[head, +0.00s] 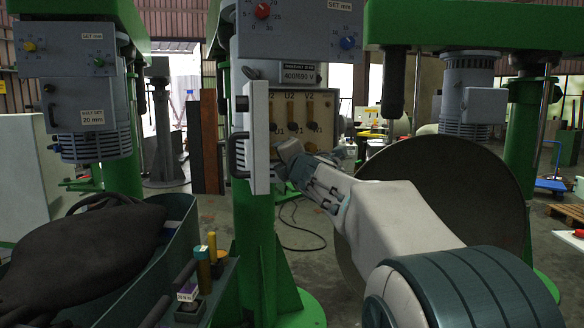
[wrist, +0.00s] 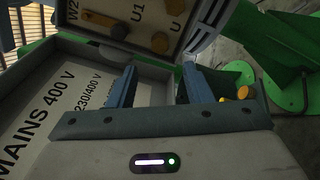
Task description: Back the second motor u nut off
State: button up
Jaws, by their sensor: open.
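The terminal board (head: 318,105) in the head view is a cream panel with brass terminals and labels U2, V2, U1 and V1. Which one is the second motor U nut I cannot tell. My gripper (wrist: 159,70) is open and empty, its fingers apart just below the board.
A grey door (head: 256,135) stands open at the left of the board. A panel marked MAINS 400 V (wrist: 45,115) lies left of my fingers. Yellow round parts (wrist: 243,92) show beyond the right finger. A bench with tools (head: 190,290) stands at lower left.

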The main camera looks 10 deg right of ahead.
jog(key=s, duration=0.5)
jog(key=shift+s+d, duration=0.3)
